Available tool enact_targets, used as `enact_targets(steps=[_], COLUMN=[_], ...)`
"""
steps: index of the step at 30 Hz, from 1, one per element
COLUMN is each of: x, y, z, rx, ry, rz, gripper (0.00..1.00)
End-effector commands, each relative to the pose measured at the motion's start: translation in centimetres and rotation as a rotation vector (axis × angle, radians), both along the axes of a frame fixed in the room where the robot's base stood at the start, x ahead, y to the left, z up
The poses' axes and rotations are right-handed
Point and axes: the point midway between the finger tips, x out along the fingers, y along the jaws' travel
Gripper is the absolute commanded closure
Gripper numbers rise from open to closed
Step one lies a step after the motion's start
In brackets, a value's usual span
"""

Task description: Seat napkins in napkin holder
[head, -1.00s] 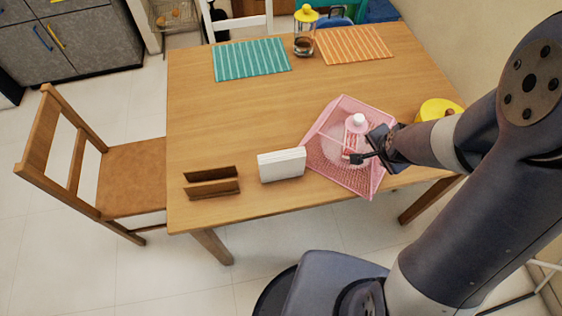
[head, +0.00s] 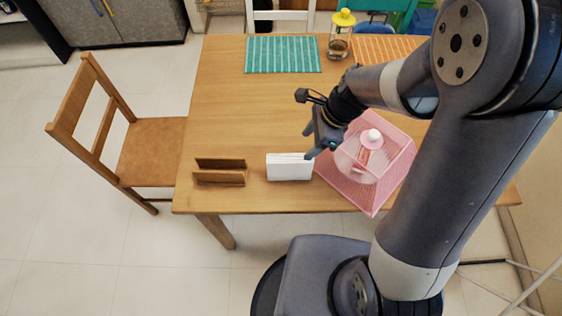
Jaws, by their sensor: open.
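A white stack of napkins (head: 289,168) stands upright on the table near its front edge. The napkin holder (head: 219,178), two brown wooden plates with a slot between them, stands to the left of the napkins, apart from them. The slot looks empty. My gripper (head: 308,143) is open and points down, just above and behind the right end of the napkins. I cannot tell whether a fingertip touches them.
A teal striped mat (head: 282,55), an orange striped mat (head: 385,47) and a yellow-topped jar (head: 340,35) are at the back. The table's left middle is clear.

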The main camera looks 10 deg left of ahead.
Motion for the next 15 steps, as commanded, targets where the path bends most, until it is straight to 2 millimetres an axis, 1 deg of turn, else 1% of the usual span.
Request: enact_targets(steps=[2,10,15], x=[-0.2,-0.7,-0.7], y=[0.4,1.9,2.3], z=[-0.2,-3.9,-5.0], rx=[0.007,0.007,0.007], ry=[0.018,0.021,0.018], rz=[-0.007,-0.005,-0.007], gripper=[0.47,0.47,0.47])
